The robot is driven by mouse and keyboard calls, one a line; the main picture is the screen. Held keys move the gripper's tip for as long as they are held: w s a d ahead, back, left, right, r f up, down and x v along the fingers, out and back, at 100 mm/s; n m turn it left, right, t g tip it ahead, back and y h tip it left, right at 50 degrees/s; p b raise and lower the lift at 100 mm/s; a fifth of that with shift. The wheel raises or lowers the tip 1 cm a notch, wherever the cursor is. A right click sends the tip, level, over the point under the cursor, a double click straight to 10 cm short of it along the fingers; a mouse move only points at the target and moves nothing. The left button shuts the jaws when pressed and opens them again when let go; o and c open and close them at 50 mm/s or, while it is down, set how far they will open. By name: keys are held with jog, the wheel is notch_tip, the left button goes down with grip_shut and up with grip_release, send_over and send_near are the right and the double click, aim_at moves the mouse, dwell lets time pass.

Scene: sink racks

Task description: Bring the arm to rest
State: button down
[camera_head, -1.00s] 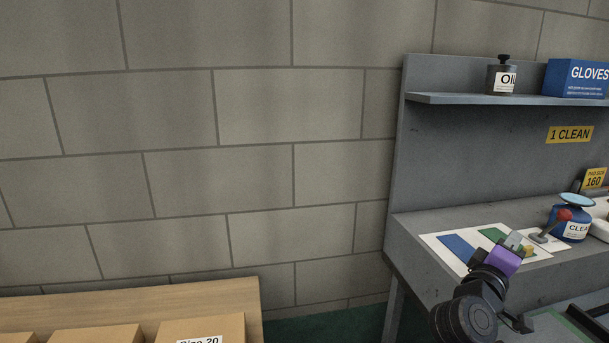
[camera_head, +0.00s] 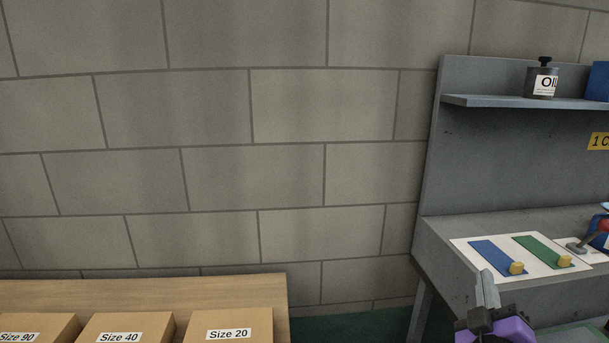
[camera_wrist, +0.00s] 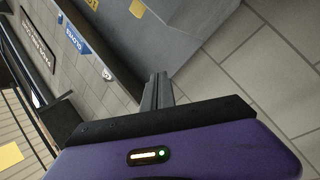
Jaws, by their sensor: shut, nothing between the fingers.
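My gripper (camera_head: 486,283) is at the lower right of the head view, in front of the grey workbench (camera_head: 450,250). Its grey fingers point up and are together, with nothing between them. Its purple body is cut by the bottom edge. In the wrist view the shut fingers (camera_wrist: 157,92) stand out above the purple body, clear of any object. The rest of my arm is out of the head view.
A white mat with a blue strip (camera_head: 492,257) and a green strip (camera_head: 545,250) lies on the bench, each with a yellow block. An oil bottle (camera_head: 542,80) stands on the shelf. Boxes marked Size 20 (camera_head: 228,322) and Size 40 (camera_head: 120,325) stand by a wooden surface at lower left.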

jog(key=s+a+f+m+t+y, duration=0.1)
jog(key=s+a+f+y, duration=0.25)
jog(key=s+a, duration=0.4)
jog(key=s+a+f+m+y, duration=0.1)
jog(key=s+a+f+y, duration=0.3)
jog(key=s, duration=0.6)
jog(key=s+a+f+m+g+y, duration=0.1)
jog(key=s+a+f+g, duration=0.1)
jog(key=s, duration=1)
jog(key=s+a+f+m+g, duration=0.1)
jog(key=s+a+f+g, duration=0.1)
jog(key=s, duration=1)
jog(key=shift+a+f+y+p, duration=0.35)
jog(key=shift+a+f+p, duration=0.15)
jog(key=shift+a, duration=0.5)
jog(key=shift+s, duration=0.1)
